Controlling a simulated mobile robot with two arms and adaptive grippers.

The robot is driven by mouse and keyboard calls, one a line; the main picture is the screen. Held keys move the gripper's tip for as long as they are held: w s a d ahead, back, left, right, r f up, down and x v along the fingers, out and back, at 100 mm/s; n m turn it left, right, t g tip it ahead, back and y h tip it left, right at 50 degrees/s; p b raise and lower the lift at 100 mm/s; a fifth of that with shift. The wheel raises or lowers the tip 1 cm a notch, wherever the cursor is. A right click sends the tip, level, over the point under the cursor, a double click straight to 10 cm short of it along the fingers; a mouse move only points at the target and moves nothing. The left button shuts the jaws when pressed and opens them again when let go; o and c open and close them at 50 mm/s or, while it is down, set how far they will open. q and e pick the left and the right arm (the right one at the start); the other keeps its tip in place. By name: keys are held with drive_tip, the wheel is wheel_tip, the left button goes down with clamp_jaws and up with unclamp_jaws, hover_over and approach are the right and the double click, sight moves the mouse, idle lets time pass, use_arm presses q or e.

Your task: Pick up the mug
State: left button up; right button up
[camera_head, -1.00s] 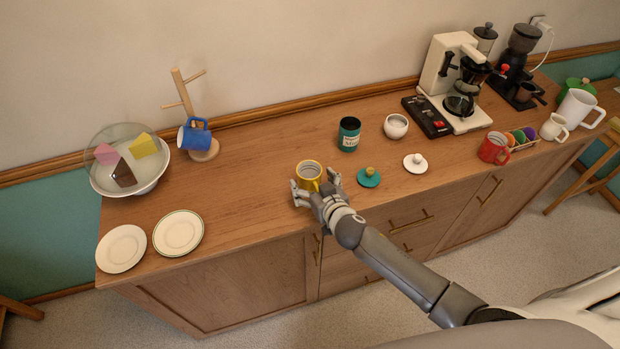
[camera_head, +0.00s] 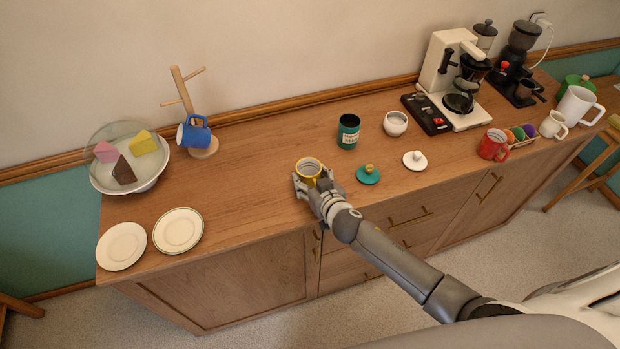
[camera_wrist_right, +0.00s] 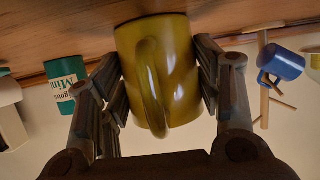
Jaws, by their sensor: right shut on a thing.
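A yellow mug (camera_head: 308,168) is at the front edge of the wooden sideboard, between the fingers of my right gripper (camera_head: 310,182). In the right wrist view the mug (camera_wrist_right: 178,75) fills the middle, with its handle facing the camera. The fingers of my right gripper (camera_wrist_right: 160,85) press on both sides of it. I cannot tell whether the mug touches the sideboard top. A blue mug (camera_head: 195,133) hangs on a wooden mug tree (camera_head: 184,95) at the back left. A red mug (camera_head: 493,144) stands at the right. My left gripper is not in view.
A green canister (camera_head: 348,132), a white bowl (camera_head: 396,124) and two lids, teal (camera_head: 368,174) and white (camera_head: 415,160), stand right of the gripper. A coffee machine (camera_head: 440,85) is at the back right. Two plates (camera_head: 178,231) lie at left.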

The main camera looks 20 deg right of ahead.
drive_tip(key=shift+r, duration=0.15)
drive_tip(key=shift+r, duration=0.5)
drive_tip(key=s+d+r+b, duration=0.4)
drive_tip(key=s+r, duration=0.7)
drive_tip(key=s, duration=0.2)
drive_tip(key=shift+s+r, duration=0.2)
drive_tip(key=shift+r, duration=0.2)
drive_tip(key=shift+w, duration=0.15)
